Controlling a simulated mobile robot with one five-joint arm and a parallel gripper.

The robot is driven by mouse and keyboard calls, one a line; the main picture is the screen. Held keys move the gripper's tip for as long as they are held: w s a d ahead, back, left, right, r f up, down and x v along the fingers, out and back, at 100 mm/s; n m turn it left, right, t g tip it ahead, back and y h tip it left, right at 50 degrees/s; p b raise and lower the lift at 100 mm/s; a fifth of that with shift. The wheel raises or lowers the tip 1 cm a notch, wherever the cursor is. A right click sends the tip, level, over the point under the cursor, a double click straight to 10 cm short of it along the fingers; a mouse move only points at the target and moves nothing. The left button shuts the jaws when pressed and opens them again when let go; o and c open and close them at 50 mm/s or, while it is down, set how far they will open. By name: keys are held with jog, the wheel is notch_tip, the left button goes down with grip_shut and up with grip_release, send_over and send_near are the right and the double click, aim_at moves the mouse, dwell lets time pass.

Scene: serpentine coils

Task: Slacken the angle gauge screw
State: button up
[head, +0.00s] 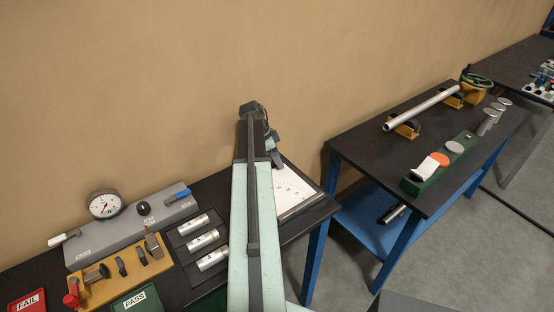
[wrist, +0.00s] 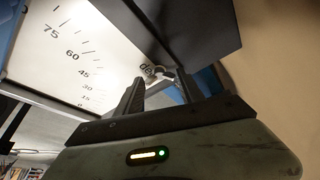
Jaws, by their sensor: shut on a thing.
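The angle gauge is a white plate (wrist: 75,45) with a degree scale, its numbers clear in the wrist view. In the head view the white plate (head: 291,186) lies at the right end of the left bench, partly hidden by my arm. My gripper (wrist: 160,75) is at the plate's edge beside the "deg" marking, its two dark fingers closed around a small pale metal piece, seemingly the gauge screw (wrist: 163,74). Most of that piece is hidden between the fingers. In the head view my gripper (head: 273,152) is at the plate's far side, its fingertips unclear.
A dark flat block (wrist: 195,35) is close beside the fingers. On the left bench are a grey dial gauge unit (head: 130,232), several metal cylinders (head: 203,240) and a PASS bin (head: 135,300). A blue-legged bench (head: 410,150) stands right, across a floor gap.

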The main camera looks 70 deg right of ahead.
jog(key=n, duration=0.2)
jog(key=n+t+h, duration=0.1)
jog(key=n, duration=0.2)
jog(key=shift+s+a+h, duration=0.2)
jog(key=shift+h, duration=0.1)
jog(key=n+t, duration=0.1)
jog(key=n, duration=0.1)
jog(key=n+t, duration=0.1)
jog(key=n, duration=0.2)
jog(key=shift+s+r+n+h, duration=0.1)
jog(key=shift+s+n+h, duration=0.1)
jog(key=shift+n+h, duration=0.1)
jog(key=n+t, duration=0.2)
jog(key=n, duration=0.3)
jog(key=shift+s, duration=0.2)
jog(key=n+t+y, duration=0.1)
jog(key=n, duration=0.2)
jog(key=n+t, duration=0.1)
jog(key=n, duration=0.1)
jog(key=shift+s+d+n+y, duration=0.1)
jog(key=shift+d+n+y, duration=0.05)
jog(key=shift+n+y, duration=0.25)
jog(key=o, duration=1.4)
jog(key=shift+c, duration=0.2)
